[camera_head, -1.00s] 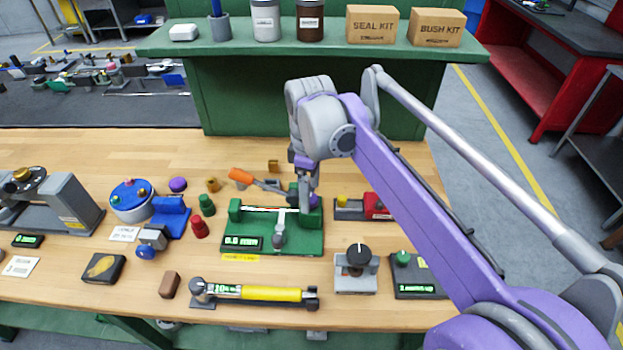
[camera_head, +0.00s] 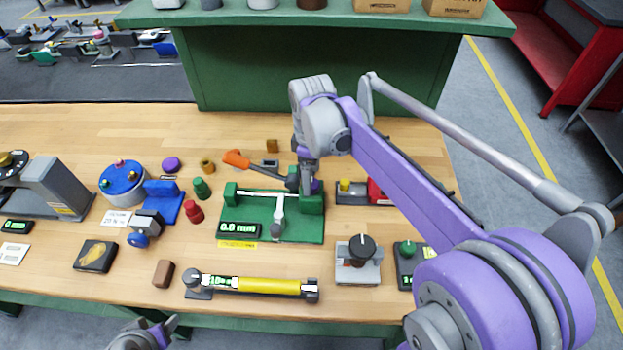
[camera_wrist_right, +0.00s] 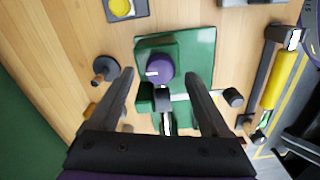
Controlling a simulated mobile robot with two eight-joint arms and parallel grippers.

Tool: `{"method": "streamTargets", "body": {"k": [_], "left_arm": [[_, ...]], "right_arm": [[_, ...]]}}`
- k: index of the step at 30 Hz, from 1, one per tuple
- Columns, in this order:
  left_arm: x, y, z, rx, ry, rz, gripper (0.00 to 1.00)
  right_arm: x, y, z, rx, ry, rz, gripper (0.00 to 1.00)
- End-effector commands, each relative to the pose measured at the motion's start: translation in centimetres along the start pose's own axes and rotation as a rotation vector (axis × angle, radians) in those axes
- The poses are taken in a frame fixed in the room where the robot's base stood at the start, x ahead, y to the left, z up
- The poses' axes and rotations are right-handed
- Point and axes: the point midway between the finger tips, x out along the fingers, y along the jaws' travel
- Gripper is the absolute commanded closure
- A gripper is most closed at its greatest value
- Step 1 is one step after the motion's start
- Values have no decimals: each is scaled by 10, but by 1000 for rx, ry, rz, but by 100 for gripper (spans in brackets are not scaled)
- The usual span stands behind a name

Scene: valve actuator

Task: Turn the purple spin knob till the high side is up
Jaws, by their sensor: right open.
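The purple spin knob (camera_wrist_right: 159,67) is a round knob with a short white mark, on the green fixture (camera_wrist_right: 203,50). In the right wrist view it lies between my right gripper's (camera_wrist_right: 161,76) open fingers, with gaps on both sides; I cannot tell whether they reach its height. In the head view my right gripper (camera_head: 307,188) is over the right end of the green fixture (camera_head: 262,228) and largely hides the knob. The fixture's display (camera_head: 240,229) reads 0.0 mm. Part of my left gripper (camera_head: 150,333) shows at the bottom edge.
An orange-handled tool (camera_head: 237,160) lies behind the fixture.

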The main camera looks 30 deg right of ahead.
Motion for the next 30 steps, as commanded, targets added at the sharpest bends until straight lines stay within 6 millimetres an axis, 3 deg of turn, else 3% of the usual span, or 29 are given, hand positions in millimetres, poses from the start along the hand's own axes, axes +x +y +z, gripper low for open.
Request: {"method": "streamTargets", "body": {"k": [6,15,27,29,30], "left_arm": [[1,0,2,0,-1,0,36],[1,0,1,0,-1,0,36],[1,0,2,0,-1,0,36],[1,0,1,0,-1,0,36],[1,0,1,0,-1,0,36]], "right_arm": [[21,0,0,0,0,0,19],[22,0,0,0,0,0,19],[22,0,0,0,0,0,89],[22,0,0,0,0,0,100],[22,0,0,0,0,0,100]]}}
